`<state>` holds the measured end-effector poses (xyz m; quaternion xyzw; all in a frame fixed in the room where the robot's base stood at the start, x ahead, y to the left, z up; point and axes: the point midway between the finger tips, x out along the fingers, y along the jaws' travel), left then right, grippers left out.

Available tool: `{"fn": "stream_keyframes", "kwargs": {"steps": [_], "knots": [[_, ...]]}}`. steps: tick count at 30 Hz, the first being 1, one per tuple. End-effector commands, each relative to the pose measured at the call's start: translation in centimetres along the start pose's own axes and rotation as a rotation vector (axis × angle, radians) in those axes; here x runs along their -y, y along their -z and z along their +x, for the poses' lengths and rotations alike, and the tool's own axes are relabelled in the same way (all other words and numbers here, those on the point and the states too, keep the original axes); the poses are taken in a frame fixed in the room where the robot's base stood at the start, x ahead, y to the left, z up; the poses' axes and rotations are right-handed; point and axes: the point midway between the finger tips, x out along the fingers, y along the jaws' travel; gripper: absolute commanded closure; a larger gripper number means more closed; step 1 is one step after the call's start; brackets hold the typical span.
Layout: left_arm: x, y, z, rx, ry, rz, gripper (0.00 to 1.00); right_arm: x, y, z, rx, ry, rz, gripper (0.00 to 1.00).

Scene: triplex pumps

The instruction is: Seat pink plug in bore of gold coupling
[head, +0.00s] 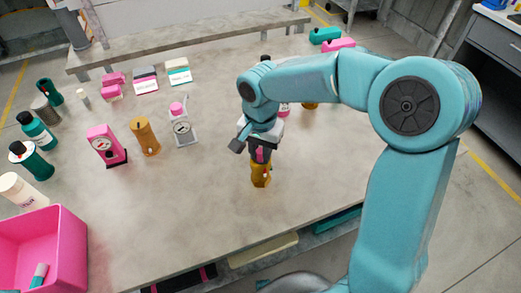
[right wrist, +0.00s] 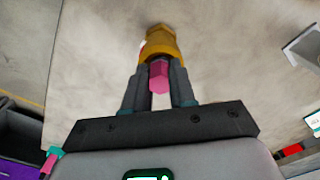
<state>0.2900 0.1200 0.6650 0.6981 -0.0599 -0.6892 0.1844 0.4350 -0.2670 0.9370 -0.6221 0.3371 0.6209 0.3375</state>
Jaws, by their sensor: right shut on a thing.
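My right gripper (head: 260,155) points down over the front middle of the table and is shut on the pink plug (head: 260,156). In the right wrist view, the pink plug (right wrist: 159,75) sits between the two dark fingers (right wrist: 160,72). A gold coupling (head: 261,175) stands directly below the gripper. In the right wrist view, the gold coupling (right wrist: 160,42) shows just beyond the fingertips, in line with the plug. The plug's lower end and the bore are hidden, so I cannot tell whether the plug is inside. My left gripper is not in view.
Another gold cylinder (head: 145,137), a pink device (head: 105,146) and a grey stand (head: 183,128) with a pink top stand to the left. Teal bottles line the left edge. A pink bin (head: 72,235) is at the front left. The table (head: 205,195) around the coupling is clear.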

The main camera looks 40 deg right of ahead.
Motion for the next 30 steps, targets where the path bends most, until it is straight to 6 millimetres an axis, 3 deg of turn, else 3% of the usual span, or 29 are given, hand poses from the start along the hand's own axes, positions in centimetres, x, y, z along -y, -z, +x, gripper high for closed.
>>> {"fn": "stream_keyframes", "kwargs": {"steps": [2, 3, 5, 17, 30], "knots": [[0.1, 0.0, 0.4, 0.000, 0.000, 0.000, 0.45, 0.0, 0.0, 0.4, 0.000, 0.000, 0.000, 1.00], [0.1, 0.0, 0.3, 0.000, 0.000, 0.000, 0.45, 0.0, 0.0, 0.3, 0.000, 0.000, 0.000, 0.69], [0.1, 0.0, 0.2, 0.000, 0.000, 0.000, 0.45, 0.0, 0.0, 0.3, 0.000, 0.000, 0.000, 0.49], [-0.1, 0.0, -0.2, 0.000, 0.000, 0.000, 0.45, 0.1, 0.1, -0.7, -0.002, 0.002, 0.000, 0.49], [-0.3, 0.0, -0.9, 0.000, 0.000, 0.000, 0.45, 0.1, 0.0, -10.1, -0.002, 0.004, 0.000, 0.49]]}}
